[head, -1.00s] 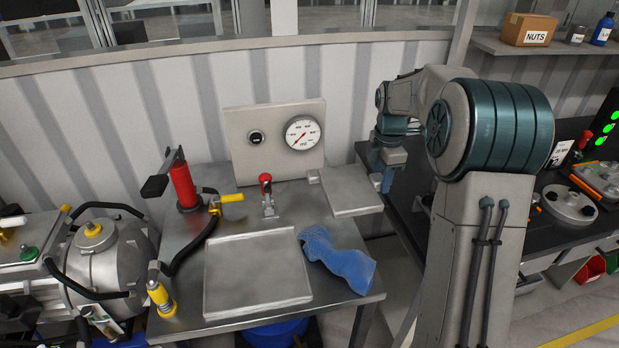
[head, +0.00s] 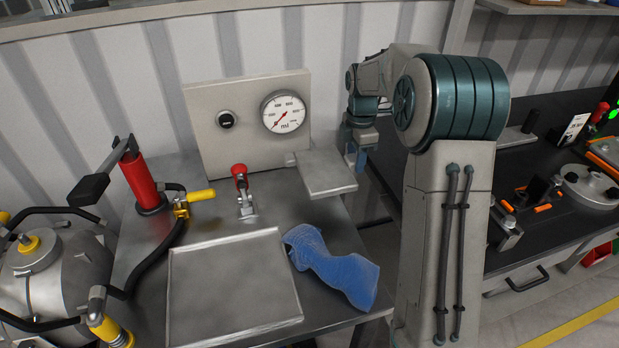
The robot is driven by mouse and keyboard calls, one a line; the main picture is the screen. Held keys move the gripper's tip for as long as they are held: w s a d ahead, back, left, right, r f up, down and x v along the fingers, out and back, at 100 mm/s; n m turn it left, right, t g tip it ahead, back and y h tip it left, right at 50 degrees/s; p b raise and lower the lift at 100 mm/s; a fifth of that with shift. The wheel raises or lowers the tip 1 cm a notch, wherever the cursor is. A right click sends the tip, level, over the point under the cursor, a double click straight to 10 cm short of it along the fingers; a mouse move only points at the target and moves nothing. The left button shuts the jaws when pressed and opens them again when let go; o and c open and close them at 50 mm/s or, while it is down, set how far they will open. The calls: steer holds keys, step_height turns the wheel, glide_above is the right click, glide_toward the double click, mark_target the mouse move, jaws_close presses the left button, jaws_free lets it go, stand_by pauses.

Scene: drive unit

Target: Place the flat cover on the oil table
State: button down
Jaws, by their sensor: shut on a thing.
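The flat cover (head: 327,174), a thin grey plate with a small tab at its left, is held roughly level at the back right of the oil table (head: 215,217), a grey metal bench. My gripper (head: 357,160), with blue fingers, is shut on the cover's right side; the fingertips are partly hidden. The cover appears to be above the tabletop, beside the gauge panel (head: 205,110); its exact height is hard to tell.
A shallow square tray (head: 235,290) and a crumpled blue cloth (head: 335,268) lie at the table's front. A red-handled clamp (head: 243,190), a red hand pump (head: 148,182) and yellow valve (head: 195,198) stand behind. A dark bench (head: 535,215) is at right.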

mark_target(323, 159)
steer(key=w+a+f, duration=0.2)
steer(key=w+a+f+p, duration=0.1)
steer(key=w+a, duration=0.1)
steer(key=a, duration=0.1)
steer(key=w+a+f+p, duration=0.1)
steer(key=w+a+f, duration=0.1)
steer(key=shift+w+a+f, duration=0.15)
steer(key=shift+w+f, duration=0.1)
steer(key=shift+f, duration=0.05)
steer(key=shift+f+p, duration=0.6)
steer(key=shift+f, duration=1.5)
steer(key=shift+f, duration=0.1)
steer(key=c, duration=0.8)
jaws_free()
steer(key=shift+c, duration=0.2)
